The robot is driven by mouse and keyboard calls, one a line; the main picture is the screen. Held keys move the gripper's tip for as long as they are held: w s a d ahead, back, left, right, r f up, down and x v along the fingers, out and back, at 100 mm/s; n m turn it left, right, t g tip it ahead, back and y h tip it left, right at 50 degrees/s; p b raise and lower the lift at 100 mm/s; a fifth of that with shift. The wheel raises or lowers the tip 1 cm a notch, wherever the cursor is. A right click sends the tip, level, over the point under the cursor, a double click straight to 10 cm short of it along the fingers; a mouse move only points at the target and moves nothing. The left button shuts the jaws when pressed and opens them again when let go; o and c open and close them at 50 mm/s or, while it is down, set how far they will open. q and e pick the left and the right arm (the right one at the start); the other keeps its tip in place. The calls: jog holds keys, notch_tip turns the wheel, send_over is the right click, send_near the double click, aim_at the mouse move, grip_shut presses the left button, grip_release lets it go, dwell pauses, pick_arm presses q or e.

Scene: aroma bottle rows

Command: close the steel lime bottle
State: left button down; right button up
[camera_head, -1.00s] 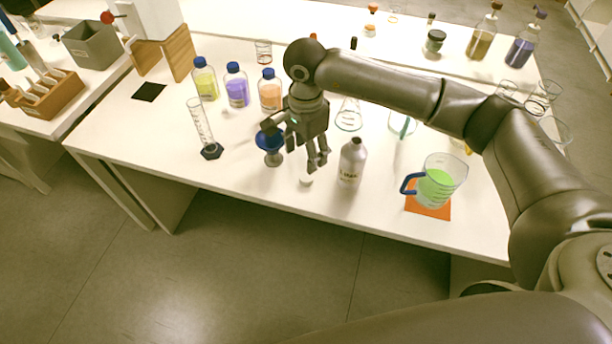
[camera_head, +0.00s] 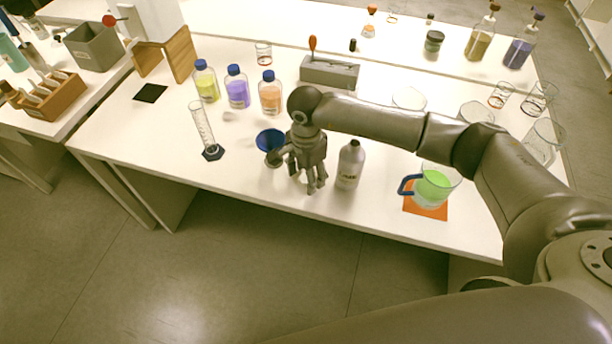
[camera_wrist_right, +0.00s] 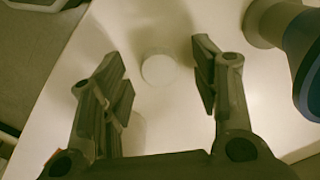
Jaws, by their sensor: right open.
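The steel lime bottle (camera_head: 349,166) stands upright on the table near its front edge, with a grey-white body and a narrow neck. A small round white cap (camera_wrist_right: 158,68) lies on the table in the right wrist view, between and a little beyond the fingertips. In the head view the hand mostly hides the cap. My right gripper (camera_head: 312,186) points down just left of the bottle, apart from it. Its fingers (camera_wrist_right: 160,85) are spread on either side of the cap and hold nothing. My left gripper is not in view.
A blue funnel (camera_head: 270,139) on a stand is close left of the hand; its blue part also shows in the wrist view (camera_wrist_right: 304,60). A beaker of green liquid (camera_head: 434,187) stands on an orange mat (camera_head: 425,210) at right. A measuring cylinder (camera_head: 202,125) stands at left.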

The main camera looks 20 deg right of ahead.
jog(key=shift+f, duration=0.2)
jog(key=shift+c, duration=0.5)
jog(key=c, duration=0.7)
jog(key=shift+o, duration=0.2)
jog(key=shift+r, duration=0.15)
